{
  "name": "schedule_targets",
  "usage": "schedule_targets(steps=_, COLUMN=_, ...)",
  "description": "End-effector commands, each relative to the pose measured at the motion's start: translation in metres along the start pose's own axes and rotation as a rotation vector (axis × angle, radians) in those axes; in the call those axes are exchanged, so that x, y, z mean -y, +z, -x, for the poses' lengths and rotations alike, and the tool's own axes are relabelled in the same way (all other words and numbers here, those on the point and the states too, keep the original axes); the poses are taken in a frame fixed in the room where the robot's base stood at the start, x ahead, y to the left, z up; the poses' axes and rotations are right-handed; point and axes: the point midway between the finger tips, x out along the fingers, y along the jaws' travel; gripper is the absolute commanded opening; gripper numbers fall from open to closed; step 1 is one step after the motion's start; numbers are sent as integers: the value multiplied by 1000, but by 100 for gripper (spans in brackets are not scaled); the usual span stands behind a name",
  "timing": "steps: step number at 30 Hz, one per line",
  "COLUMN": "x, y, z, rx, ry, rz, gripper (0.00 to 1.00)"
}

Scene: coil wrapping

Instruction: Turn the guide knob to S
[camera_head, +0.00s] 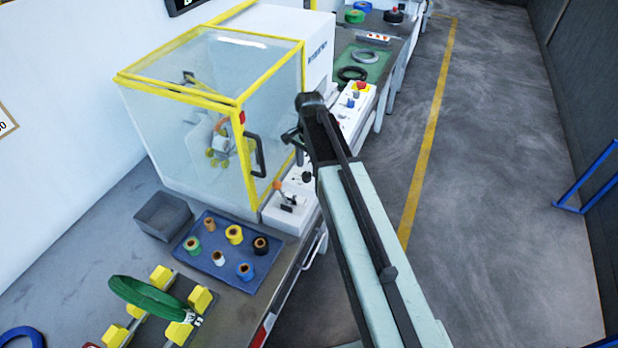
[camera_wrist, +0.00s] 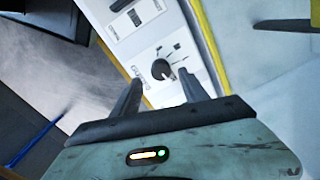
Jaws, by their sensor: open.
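The guide knob (camera_wrist: 161,69) is a round black knob on a white panel (camera_wrist: 140,44) in the wrist view. A pale pointer mark on it points to the lower right. Small marks and lettering stand around it, too small to read surely. My gripper (camera_wrist: 159,78) is open, with one dark finger on each side of the knob in the picture and nothing between them. I cannot tell whether the fingers touch the knob or hang above it. In the head view my gripper (camera_head: 291,137) is over the front of the machine, and a small black knob (camera_head: 307,176) shows below it.
A clear machine guard (camera_head: 200,120) with yellow edges and a black handle (camera_head: 257,156) stands beside my gripper. A toggle lever (camera_head: 287,196) stands on the front ledge. A blue tray (camera_head: 214,259) of spools and a green coil (camera_head: 145,297) on yellow blocks are nearer.

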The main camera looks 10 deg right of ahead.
Motion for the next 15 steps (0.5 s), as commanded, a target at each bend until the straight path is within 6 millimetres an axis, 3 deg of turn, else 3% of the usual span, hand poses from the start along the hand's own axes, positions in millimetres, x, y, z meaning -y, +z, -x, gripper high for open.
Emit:
schedule_targets(steps=1, x=1, y=1, z=-19, rx=0, ry=0, rz=2, gripper=52)
schedule_targets(steps=4, x=2, y=2, z=-32, rx=0, ry=0, rz=5, gripper=52)
schedule_targets(steps=14, x=3, y=4, z=-34, rx=0, ry=0, rz=8, gripper=52)
schedule_targets(steps=15, x=3, y=4, z=-34, rx=0, ry=0, rz=8, gripper=44)
